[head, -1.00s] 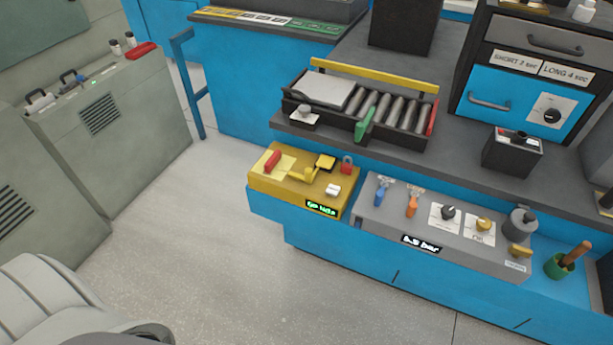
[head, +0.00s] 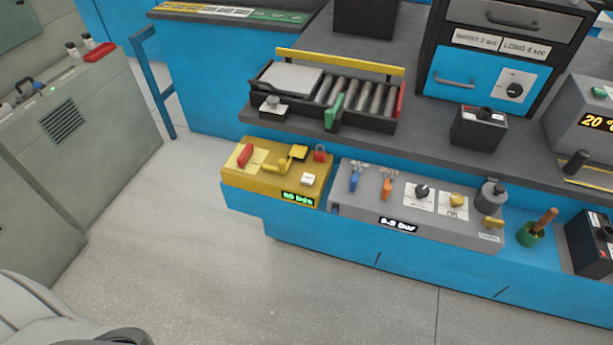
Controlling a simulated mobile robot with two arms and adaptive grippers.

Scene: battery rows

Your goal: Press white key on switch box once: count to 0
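The yellow switch box (head: 276,175) sits on the low blue ledge in the middle of the head view. Its white key (head: 308,179) is at the right front of its top, above a small black display (head: 298,199) with green text too blurred to read surely. A red switch (head: 246,155), a yellow lever and a red padlock (head: 320,153) are also on the box. Nothing touches the white key. Neither of my grippers is in the head view.
A grey panel (head: 350,209) with blue and orange levers and knobs adjoins the box on the right. Behind stands a roller tray (head: 262,114) on the dark counter. A green pot (head: 530,234) is further right. The floor (head: 230,285) in front is clear.

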